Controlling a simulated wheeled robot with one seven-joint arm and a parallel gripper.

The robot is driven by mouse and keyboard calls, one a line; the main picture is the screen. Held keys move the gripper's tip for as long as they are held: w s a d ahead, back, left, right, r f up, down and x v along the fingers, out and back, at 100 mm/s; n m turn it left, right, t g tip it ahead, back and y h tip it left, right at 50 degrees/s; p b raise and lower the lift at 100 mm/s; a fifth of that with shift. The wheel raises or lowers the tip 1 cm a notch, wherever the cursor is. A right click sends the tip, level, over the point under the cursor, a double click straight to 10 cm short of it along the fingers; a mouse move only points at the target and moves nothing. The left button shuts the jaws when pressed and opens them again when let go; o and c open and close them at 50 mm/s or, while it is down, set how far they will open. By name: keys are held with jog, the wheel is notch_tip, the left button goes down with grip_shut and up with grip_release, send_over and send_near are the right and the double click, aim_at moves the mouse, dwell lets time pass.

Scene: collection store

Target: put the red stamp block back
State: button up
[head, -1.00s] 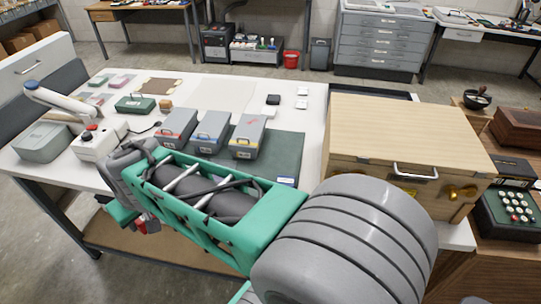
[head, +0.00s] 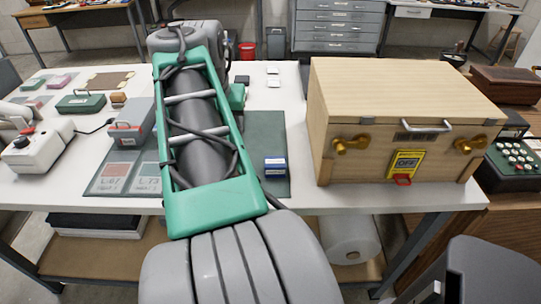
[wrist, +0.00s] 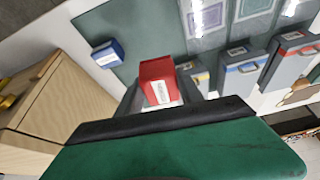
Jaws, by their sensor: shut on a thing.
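The red stamp block (wrist: 157,82), with a white label on its side, is in the wrist view between the two fingers of my gripper (wrist: 162,98). My gripper is shut on it, and the block appears held above the table. A blue block (wrist: 107,54) with a white label sits apart, to the left in that view. In the head view the blue block (head: 275,166) stands on the dark green mat (head: 268,130) near the table's front edge. My arm hides the red block and my gripper's fingers in the head view.
A large wooden case (head: 400,115) with brass latches stands right of the mat. Grey cases (wrist: 240,68) with coloured handles stand on the table, partly behind my arm in the head view. A grey mat with printed labels (head: 115,178) lies left. A white control box (head: 38,146) is far left.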

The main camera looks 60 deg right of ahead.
jog(key=s+d+m+g+b, duration=0.1)
jog(key=s+d+m+b, duration=0.2)
jog(key=s, duration=0.4)
send_near(276, 139)
jog(key=shift+w+d+f+b, duration=0.2)
jog(key=shift+d+f+b, duration=0.2)
jog(key=shift+d+f, duration=0.5)
notch_tip(276, 139, down, 3)
jog(key=shift+d, duration=0.15)
jog(key=shift+f, duration=0.3)
jog(key=shift+f+b, duration=0.1)
jog(key=shift+b, duration=0.2)
jog(key=shift+f, duration=0.15)
jog(key=o, duration=1.1)
jog(key=shift+c, duration=0.2)
